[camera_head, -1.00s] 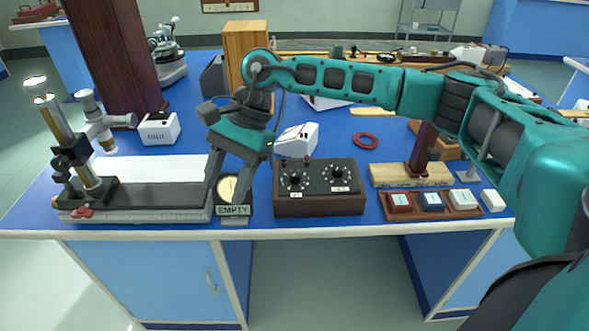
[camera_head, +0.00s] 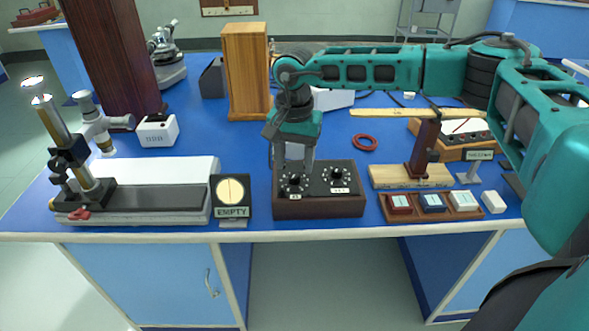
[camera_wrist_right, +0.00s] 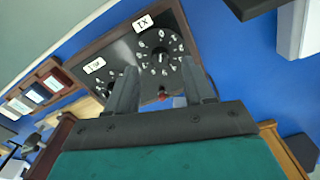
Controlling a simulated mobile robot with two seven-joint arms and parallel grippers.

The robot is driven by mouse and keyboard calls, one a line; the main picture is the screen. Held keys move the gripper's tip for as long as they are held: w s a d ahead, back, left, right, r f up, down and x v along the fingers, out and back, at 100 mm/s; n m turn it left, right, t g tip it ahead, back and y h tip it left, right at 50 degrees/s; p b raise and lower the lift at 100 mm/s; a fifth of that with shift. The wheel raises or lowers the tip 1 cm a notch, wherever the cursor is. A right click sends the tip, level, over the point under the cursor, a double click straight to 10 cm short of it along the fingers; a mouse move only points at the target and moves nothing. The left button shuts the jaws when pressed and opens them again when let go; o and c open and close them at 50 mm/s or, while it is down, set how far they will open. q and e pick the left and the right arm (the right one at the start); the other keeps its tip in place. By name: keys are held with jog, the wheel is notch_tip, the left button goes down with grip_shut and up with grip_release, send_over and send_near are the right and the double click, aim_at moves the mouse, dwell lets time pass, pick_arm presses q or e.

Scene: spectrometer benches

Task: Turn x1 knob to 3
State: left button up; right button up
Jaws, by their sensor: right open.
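The dark control box (camera_head: 320,208) with a wooden frame stands near the bench's front edge and carries two dials. The left dial's black knob (camera_head: 294,181) is the x1 knob; its label reads upside down in the wrist view, beside the knob (camera_wrist_right: 160,56). The second knob (camera_head: 338,178) is to its right. My right gripper (camera_head: 294,174) points down over the x1 dial, its fingers open. In the wrist view the fingertips (camera_wrist_right: 160,70) lie either side of the x1 knob, with nothing visibly gripped. The knob's pointer setting is too small to read. My left gripper is out of view.
An EMPTY sign (camera_head: 231,197) with a round dial stands left of the box. A wooden tray (camera_head: 449,210) of coloured blocks lies to the right. A tall wooden block (camera_head: 246,75) stands behind. A red ring (camera_head: 364,142) lies on open blue bench top.

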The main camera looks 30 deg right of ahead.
aim_at(295, 175)
jog(key=shift+f, duration=1.55)
grip_shut()
